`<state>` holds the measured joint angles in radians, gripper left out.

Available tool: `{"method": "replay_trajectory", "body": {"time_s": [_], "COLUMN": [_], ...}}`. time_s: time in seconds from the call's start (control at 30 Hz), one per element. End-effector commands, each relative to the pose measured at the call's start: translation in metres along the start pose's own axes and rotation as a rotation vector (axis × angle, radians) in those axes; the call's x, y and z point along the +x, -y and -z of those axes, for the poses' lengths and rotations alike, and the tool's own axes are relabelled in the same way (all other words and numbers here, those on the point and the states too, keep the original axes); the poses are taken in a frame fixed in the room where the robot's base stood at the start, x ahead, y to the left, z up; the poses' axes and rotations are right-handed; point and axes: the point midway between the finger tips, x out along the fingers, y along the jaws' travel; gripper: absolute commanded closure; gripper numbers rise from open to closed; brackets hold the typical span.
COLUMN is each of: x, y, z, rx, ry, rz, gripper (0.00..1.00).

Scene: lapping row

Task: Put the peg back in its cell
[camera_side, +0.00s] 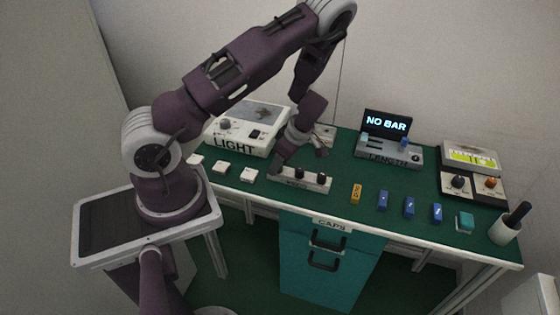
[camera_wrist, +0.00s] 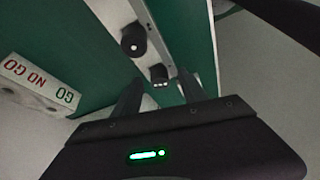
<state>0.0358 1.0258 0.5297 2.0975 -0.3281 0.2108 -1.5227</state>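A pale grey rail-like block (camera_side: 318,186) stands near the front edge of the green table in the side view. Two dark round-topped pegs, one (camera_side: 299,173) near its middle and one (camera_side: 322,177) near its right end, stand upright in it. My gripper (camera_side: 277,166) is low over its left end, and the arm hides that part. The wrist view shows the block (camera_wrist: 150,12) with a larger dark peg (camera_wrist: 133,40) and a smaller-looking one with white dots (camera_wrist: 158,73). My gripper (camera_wrist: 160,78) is open, its fingers apart either side of the dotted peg, with no contact visible.
A LIGHT box (camera_side: 240,142) is behind left, with several white pads in front. A LENGTH device (camera_side: 390,150) with a NO BAR screen is behind right. Several coloured blocks and a cup (camera_side: 505,232) stand right. The wrist view shows a GO / NO GO box (camera_wrist: 40,88).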

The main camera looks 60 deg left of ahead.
Motion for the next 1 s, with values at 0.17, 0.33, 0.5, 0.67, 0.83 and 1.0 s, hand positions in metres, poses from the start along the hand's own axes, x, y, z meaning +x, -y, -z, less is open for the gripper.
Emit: {"method": "replay_trajectory", "body": {"time_s": [0.17, 0.33, 0.5, 0.67, 0.83, 1.0], "x": [0.000, -0.018, -0.054, -0.070, -0.071, -0.071], "y": [0.000, -0.001, -0.001, 0.000, 0.000, 0.000], "z": [0.000, -0.001, -0.001, 0.000, 0.000, 0.000], "rx": [0.000, 0.001, 0.001, 0.000, 0.000, 0.001], "ry": [0.000, 0.001, 0.002, 0.000, 0.000, 0.002], "rz": [0.000, -0.005, -0.004, 0.000, 0.000, 0.000], "gripper": [0.51, 0.51, 0.51, 0.51, 0.51, 0.51]}}
